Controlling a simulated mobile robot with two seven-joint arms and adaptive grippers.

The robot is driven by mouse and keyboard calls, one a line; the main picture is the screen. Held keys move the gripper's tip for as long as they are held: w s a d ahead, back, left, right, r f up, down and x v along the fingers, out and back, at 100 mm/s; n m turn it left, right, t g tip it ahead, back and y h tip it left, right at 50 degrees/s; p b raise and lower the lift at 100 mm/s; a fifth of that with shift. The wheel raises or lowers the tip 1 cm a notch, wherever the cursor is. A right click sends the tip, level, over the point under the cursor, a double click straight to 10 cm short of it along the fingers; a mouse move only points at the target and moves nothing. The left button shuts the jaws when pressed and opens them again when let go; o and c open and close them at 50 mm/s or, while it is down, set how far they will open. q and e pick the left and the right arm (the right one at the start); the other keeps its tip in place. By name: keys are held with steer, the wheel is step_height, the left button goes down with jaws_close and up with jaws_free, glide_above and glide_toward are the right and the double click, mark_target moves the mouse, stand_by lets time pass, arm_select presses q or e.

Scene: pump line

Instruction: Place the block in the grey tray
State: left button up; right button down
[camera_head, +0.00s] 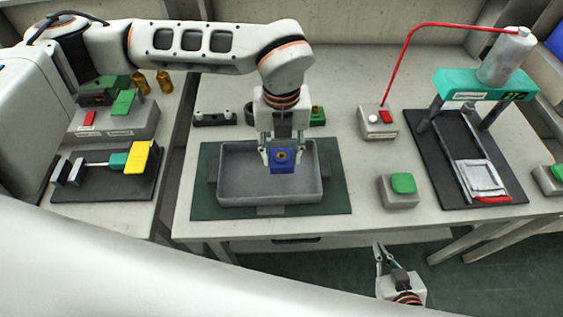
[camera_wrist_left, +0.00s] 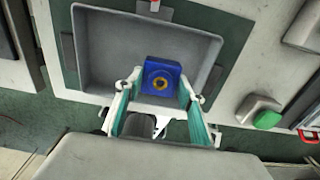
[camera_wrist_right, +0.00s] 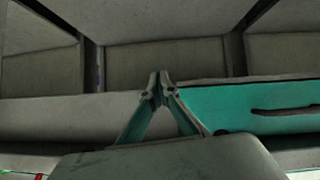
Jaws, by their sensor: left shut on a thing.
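The blue block (camera_head: 283,168), with a yellow ring around a dark centre on top, is between the fingers of my left gripper (camera_head: 283,157). The gripper points down and is shut on the block, over the right part of the grey tray (camera_head: 236,180). In the left wrist view the block (camera_wrist_left: 153,68) shows within the outline of the tray (camera_wrist_left: 110,45). I cannot tell whether the block touches the tray floor. My right gripper (camera_head: 381,257) is low in front of the table, away from the tray; its fingertips meet in the right wrist view (camera_wrist_right: 160,86) with nothing between them.
The tray lies on a dark green mat (camera_head: 335,185). To its right stand a green-button box (camera_head: 401,190) and a press-like stand (camera_head: 470,88). Behind the tray are small dark holders (camera_head: 214,119). A side table at left holds a yellow-handled fixture (camera_head: 140,158).

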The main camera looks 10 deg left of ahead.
mark_target(282, 165)
arm_select(q)
steer(key=shift+f, duration=2.25)
steer(key=shift+f, duration=0.1)
steer(key=o, duration=1.3)
step_height(282, 165, up, 12)
steer(key=shift+r+b, duration=0.15)
steer(key=shift+b, duration=0.2)
steer(key=shift+s, duration=0.1)
